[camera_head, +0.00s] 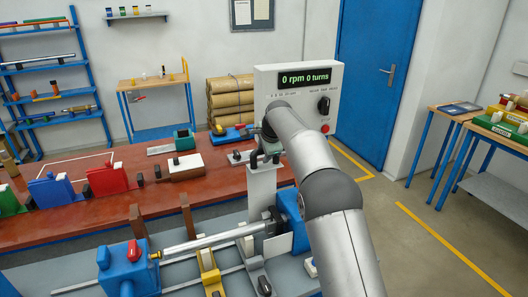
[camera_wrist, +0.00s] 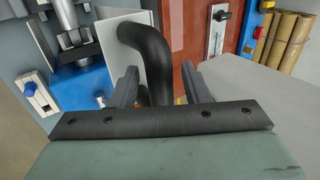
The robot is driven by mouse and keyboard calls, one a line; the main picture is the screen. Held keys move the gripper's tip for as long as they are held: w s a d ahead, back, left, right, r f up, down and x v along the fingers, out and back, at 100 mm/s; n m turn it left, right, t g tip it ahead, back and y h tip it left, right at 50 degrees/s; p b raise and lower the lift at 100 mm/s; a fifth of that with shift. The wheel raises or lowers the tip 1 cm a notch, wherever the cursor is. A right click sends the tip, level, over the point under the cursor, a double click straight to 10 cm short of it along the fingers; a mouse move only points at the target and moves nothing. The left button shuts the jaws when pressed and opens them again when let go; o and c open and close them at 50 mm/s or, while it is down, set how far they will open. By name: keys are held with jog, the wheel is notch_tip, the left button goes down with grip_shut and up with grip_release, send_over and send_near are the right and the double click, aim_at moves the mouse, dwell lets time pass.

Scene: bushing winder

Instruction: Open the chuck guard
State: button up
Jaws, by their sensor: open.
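In the wrist view the guard (camera_wrist: 118,38) shows as a light panel with a thick black curved handle (camera_wrist: 150,50). My gripper (camera_head: 264,153) is at the top of the guard. In the wrist view my gripper (camera_wrist: 162,84) is open, with one finger on each side of the handle's lower part. I cannot tell whether either finger touches it. The arm hides part of the headstock.
The control box (camera_head: 298,95) behind the gripper reads 0 rpm 0 turns. A horizontal shaft (camera_head: 212,240) runs left to a blue tailstock (camera_head: 124,268). The red-brown bench (camera_head: 130,210) behind carries several fixtures.

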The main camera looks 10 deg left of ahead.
jog(key=b+v, duration=0.3)
jog(key=v, duration=1.4)
jog(key=shift+r, duration=0.2)
jog(key=s+d+f+n+g+h, duration=0.1)
jog(key=s+d+f+n, duration=0.25)
jog(key=s+d, duration=0.4)
jog(key=s+d+f+n+g+h+b, duration=0.15)
jog(key=s+d+f, duration=0.35)
jog(key=s, duration=0.6)
jog(key=s+d+f+n+g, duration=0.1)
jog(key=s+d+f+n, duration=0.25)
jog(key=s+d, duration=0.4)
jog(key=s+d+f+n, duration=0.1)
jog(key=s+f, duration=0.4)
jog(key=s, duration=0.4)
jog(key=s+d+f+n+g, duration=0.1)
jog(key=s+f+n, duration=0.1)
jog(key=s+f, duration=0.4)
jog(key=s, duration=0.2)
jog(key=shift+s+d+h, duration=0.3)
jog(key=shift+s+h, duration=0.05)
